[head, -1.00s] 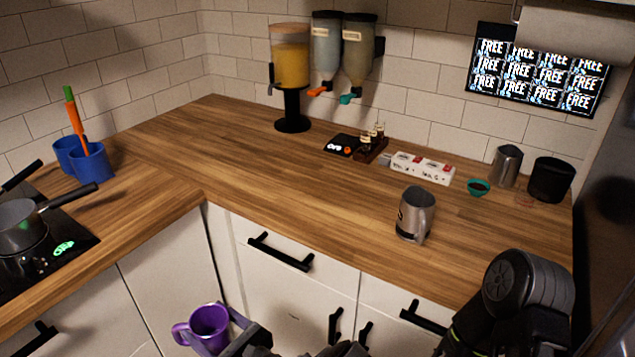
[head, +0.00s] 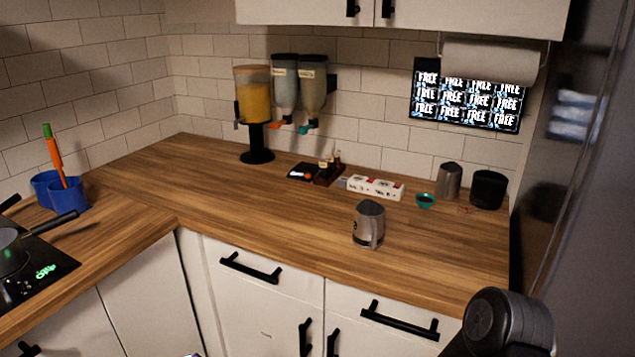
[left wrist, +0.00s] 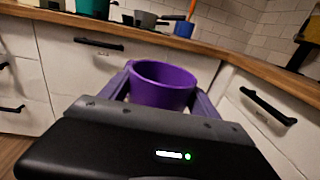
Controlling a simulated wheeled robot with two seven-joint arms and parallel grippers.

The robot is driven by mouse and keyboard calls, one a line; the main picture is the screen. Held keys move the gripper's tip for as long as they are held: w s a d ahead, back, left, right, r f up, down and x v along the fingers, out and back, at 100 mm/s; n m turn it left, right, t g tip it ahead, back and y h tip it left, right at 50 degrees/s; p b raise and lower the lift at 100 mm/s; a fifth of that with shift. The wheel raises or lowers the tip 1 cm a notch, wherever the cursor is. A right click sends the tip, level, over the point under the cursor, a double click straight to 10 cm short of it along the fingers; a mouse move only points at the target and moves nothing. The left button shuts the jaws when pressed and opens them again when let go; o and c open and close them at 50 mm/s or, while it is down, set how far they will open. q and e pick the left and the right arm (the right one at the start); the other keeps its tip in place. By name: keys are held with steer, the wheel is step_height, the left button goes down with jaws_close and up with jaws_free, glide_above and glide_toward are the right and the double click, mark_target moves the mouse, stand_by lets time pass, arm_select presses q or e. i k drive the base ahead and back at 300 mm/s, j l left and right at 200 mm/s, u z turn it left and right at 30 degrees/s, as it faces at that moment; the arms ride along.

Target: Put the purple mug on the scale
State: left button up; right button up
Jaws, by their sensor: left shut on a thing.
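The purple mug (left wrist: 163,85) is held upright between the two fingers of my left gripper (left wrist: 162,92) in the left wrist view. The gripper is shut on it, in front of the white cabinet fronts and below counter level. In the head view only a sliver of purple shows at the bottom edge. A small flat black device with a lit display, which looks like the scale (head: 300,172), lies on the counter toward the back wall, with nothing on it. My right gripper is out of view; only part of my right arm shows at the lower right.
A steel pitcher (head: 369,224) stands near the counter's front edge. A wooden holder with small bottles (head: 329,173) sits right beside the scale, with a white power strip (head: 375,187) further right. A dispenser (head: 255,115) stands behind. The counter left of the pitcher is clear.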

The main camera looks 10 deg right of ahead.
mark_target(308, 165)
steer(key=j+z, duration=0.1)
steer(key=z, duration=1.95)
steer(key=k+j, duration=0.15)
steer(key=j, duration=0.2)
steer(key=k+j, duration=0.15)
steer(key=j, duration=0.25)
steer(key=k+j, duration=0.15)
steer(key=j, duration=0.2)
steer(key=k+j, duration=0.15)
steer(key=j, duration=0.25)
steer(key=k+j, duration=0.15)
steer(key=j, duration=0.2)
